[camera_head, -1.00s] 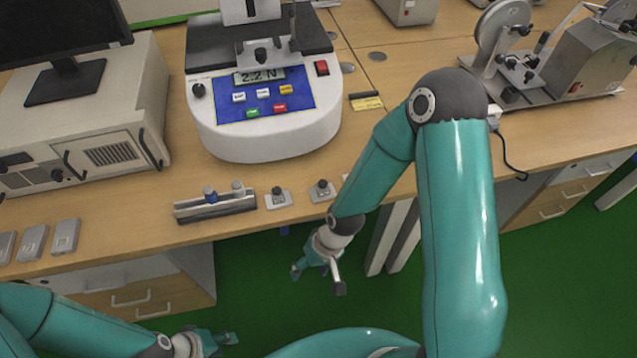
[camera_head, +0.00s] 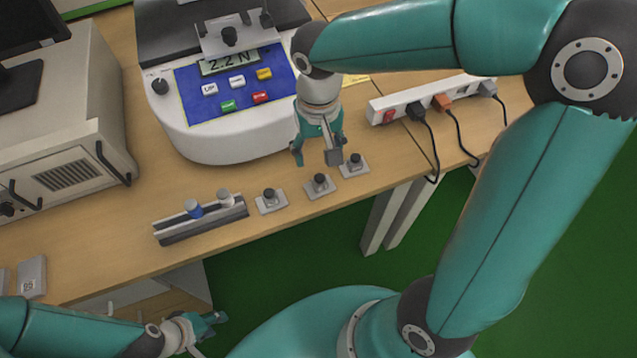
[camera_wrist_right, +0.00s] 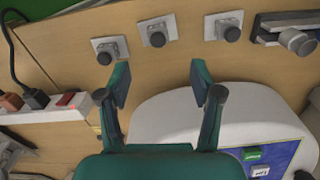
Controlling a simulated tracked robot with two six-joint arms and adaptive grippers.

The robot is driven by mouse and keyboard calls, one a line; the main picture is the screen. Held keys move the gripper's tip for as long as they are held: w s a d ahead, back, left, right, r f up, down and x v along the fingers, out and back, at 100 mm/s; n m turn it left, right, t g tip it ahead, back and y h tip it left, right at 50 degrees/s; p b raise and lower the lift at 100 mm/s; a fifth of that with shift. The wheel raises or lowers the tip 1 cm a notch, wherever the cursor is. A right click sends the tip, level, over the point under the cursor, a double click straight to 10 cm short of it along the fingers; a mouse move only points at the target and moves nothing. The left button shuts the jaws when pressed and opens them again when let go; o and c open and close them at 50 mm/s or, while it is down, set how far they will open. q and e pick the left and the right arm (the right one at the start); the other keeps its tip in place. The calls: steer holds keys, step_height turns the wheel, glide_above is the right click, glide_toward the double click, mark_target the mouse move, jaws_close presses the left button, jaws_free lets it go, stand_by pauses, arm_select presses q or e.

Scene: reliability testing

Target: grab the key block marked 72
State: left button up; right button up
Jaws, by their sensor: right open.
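Three small grey blocks with black knobs stand in a row near the table's front edge: a left one (camera_head: 271,201), a middle one (camera_head: 318,186) and a right one (camera_head: 353,165). They also show in the right wrist view (camera_wrist_right: 110,49), beyond the fingers. I cannot read a 72 on any of them. A flat grey plate (camera_head: 32,277) with an unclear mark lies at the far left. My right gripper (camera_head: 317,154) is open and empty above the table, just behind the middle and right blocks; its fingers (camera_wrist_right: 158,84) are spread. My left gripper (camera_head: 212,328) is low, off the table's front; its jaws are unclear.
A rail holder (camera_head: 200,222) with a blue and a grey knob sits left of the blocks. The white force tester (camera_head: 215,145) stands close behind.

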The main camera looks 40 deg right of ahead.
mark_target(320, 177)
steer(key=f, duration=1.1)
steer(key=shift+d, duration=0.2)
steer(key=shift+r, duration=0.1)
jaws_close()
